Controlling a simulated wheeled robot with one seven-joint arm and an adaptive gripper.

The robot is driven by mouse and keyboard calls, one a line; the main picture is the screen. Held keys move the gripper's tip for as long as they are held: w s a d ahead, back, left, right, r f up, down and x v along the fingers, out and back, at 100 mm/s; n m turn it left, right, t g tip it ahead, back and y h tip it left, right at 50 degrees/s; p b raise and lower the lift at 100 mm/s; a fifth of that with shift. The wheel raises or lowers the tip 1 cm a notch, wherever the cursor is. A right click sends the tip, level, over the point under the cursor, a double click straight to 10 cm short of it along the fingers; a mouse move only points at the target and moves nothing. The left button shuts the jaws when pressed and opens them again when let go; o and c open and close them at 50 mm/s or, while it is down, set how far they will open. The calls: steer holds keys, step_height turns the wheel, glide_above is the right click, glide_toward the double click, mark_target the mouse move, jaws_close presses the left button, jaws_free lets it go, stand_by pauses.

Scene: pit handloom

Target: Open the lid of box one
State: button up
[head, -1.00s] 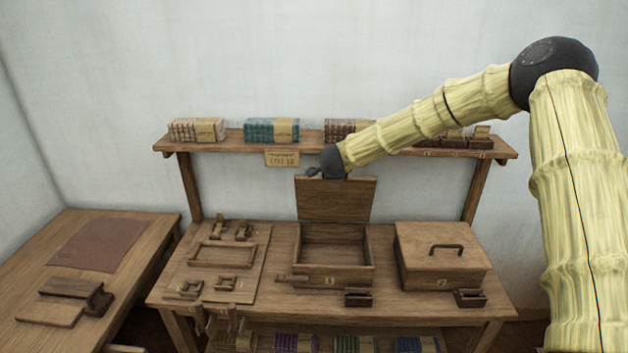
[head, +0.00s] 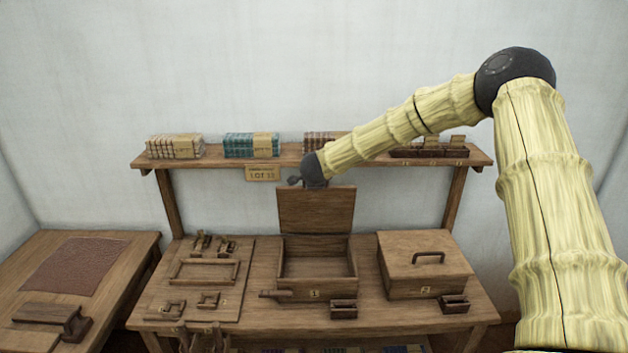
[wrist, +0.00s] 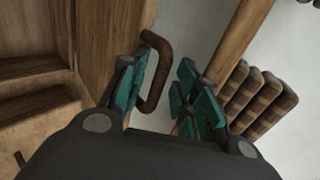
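Box one (head: 314,289), a wooden box with a "1" on its front, stands on the middle of the bench with its inside showing. Its lid (head: 316,211) stands upright at the back edge. My gripper (head: 298,181) is at the lid's top edge, its fingers partly hidden in the head view. In the wrist view, the lid's dark curved handle (wrist: 158,72) sticks out from the lid panel (wrist: 105,35) at the left. My gripper (wrist: 160,95) is open there, with teal finger pads apart. The handle lies close beside the left finger, and no grip on it shows.
Box two (head: 425,266) stands closed to the right. A board with small wooden parts (head: 205,285) lies to the left. A shelf (head: 290,158) with several bundles runs behind the lid, close to my arm. A side table (head: 110,260) stands at far left.

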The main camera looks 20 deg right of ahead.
steer(key=shift+f, duration=0.1)
steer(key=v, duration=1.2)
